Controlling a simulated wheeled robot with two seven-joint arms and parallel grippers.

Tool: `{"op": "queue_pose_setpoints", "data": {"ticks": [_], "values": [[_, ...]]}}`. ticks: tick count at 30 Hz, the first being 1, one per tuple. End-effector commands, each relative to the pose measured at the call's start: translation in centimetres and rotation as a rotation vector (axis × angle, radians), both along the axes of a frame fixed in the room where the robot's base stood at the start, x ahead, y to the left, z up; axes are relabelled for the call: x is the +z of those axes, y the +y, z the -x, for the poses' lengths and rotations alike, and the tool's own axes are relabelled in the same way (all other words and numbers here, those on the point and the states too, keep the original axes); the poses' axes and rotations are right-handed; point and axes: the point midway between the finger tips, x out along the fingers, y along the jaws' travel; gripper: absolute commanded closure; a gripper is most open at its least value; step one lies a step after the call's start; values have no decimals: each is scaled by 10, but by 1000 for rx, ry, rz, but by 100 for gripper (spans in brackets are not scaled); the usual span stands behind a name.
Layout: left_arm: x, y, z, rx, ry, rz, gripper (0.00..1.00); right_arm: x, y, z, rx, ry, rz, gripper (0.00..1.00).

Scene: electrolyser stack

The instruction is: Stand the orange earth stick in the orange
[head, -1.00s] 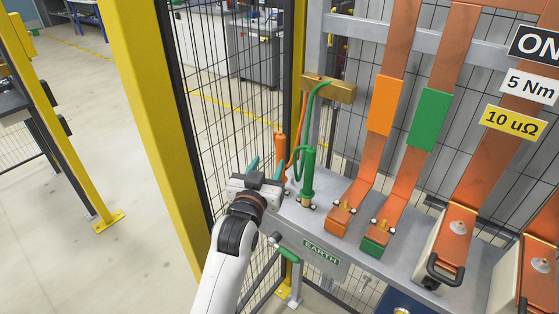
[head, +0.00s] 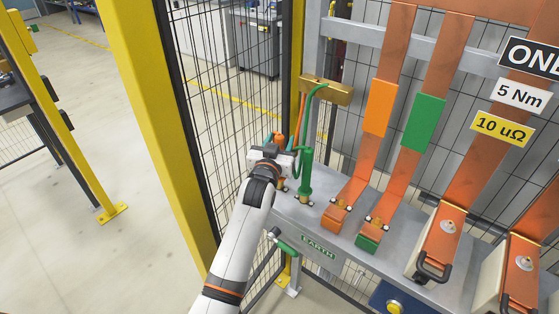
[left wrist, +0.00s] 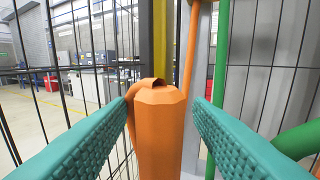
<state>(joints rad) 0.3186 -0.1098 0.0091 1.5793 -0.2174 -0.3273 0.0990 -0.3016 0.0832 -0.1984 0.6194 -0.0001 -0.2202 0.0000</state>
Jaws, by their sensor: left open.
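The orange earth stick (left wrist: 160,135) stands upright between the two teal fingers of my left gripper (left wrist: 163,112) in the left wrist view. The fingers are apart, one on each side of it. In the head view my left gripper (head: 281,142) is at the stick, which is mostly hidden behind the gripper. An orange-marked copper bar (head: 381,107) comes down to an orange foot (head: 334,219) with a ball stud (head: 341,204), to the right of the sticks. My right gripper is not in view.
The green earth stick (head: 305,172) stands close to the right of my gripper. Cables run up to a brass bar (head: 327,91). A green-marked bar (head: 423,122) stands beside the orange one. A mesh fence (head: 205,90) and yellow post (head: 160,130) are at the left.

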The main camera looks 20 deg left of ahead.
Motion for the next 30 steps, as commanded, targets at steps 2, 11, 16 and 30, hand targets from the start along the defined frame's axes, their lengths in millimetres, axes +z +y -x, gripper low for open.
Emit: {"op": "queue_pose_setpoints", "data": {"ticks": [2, 11, 16, 30], "values": [[0, 0, 0, 0, 0, 0, 54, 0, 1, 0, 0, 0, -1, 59], [-1, 0, 0, 0, 0, 0, 81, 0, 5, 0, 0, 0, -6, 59], [-1, 0, 0, 0, 1, 0, 100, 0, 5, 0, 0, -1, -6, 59], [17, 1, 0, 1, -6, 0, 100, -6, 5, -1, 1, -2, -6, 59]]}}
